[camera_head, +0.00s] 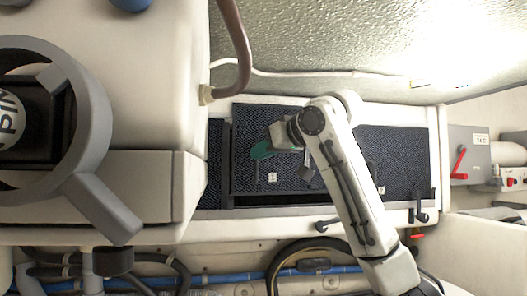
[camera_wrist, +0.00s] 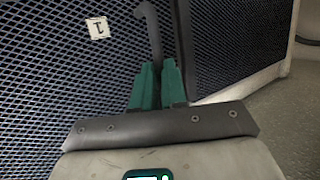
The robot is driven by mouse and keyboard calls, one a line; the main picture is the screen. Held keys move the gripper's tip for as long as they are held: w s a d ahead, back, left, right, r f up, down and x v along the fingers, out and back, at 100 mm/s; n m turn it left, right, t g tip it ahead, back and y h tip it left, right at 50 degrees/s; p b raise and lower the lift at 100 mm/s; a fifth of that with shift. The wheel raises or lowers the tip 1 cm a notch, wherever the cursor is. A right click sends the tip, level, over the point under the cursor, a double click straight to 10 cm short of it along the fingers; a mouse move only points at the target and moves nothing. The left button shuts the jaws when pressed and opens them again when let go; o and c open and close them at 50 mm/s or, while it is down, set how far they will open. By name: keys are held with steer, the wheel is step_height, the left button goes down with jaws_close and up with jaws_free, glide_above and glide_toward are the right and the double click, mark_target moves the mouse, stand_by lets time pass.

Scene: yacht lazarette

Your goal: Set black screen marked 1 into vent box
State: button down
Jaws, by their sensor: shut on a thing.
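The black mesh screen (camera_head: 245,120) has a white tag marked 1 (camera_head: 272,176) and lies over the left-middle part of the vent box (camera_head: 436,150), a long tray with a white rim. Its upper edge stands higher in the head view than the mesh to its right. A dark gap (camera_head: 280,200) shows along its lower edge. In the wrist view, the screen (camera_wrist: 50,80) fills the left, with the tag upside down (camera_wrist: 97,28). My gripper (camera_head: 259,156) has teal fingers, also in the wrist view (camera_wrist: 158,72), shut on the screen's dark handle (camera_wrist: 152,30). My arm hides part of the screen's right side.
A second mesh screen (camera_head: 405,165) with its own tag (camera_head: 381,190) is at the right, and a mesh strip (camera_head: 214,165) at the far left. Black latches (camera_head: 421,213) line the front rim. A red-handled switch box (camera_head: 461,150) stands right. Hoses (camera_head: 200,279) run below.

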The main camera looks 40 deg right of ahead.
mark_target(257, 172)
steer(key=shift+f+b, duration=1.05)
steer(key=shift+f, duration=0.95)
stand_by(1.8)
steer(key=c, duration=1.1)
jaws_free()
steer(key=shift+f, duration=0.15)
steer(key=b+v, duration=0.3)
steer(key=v, duration=0.8)
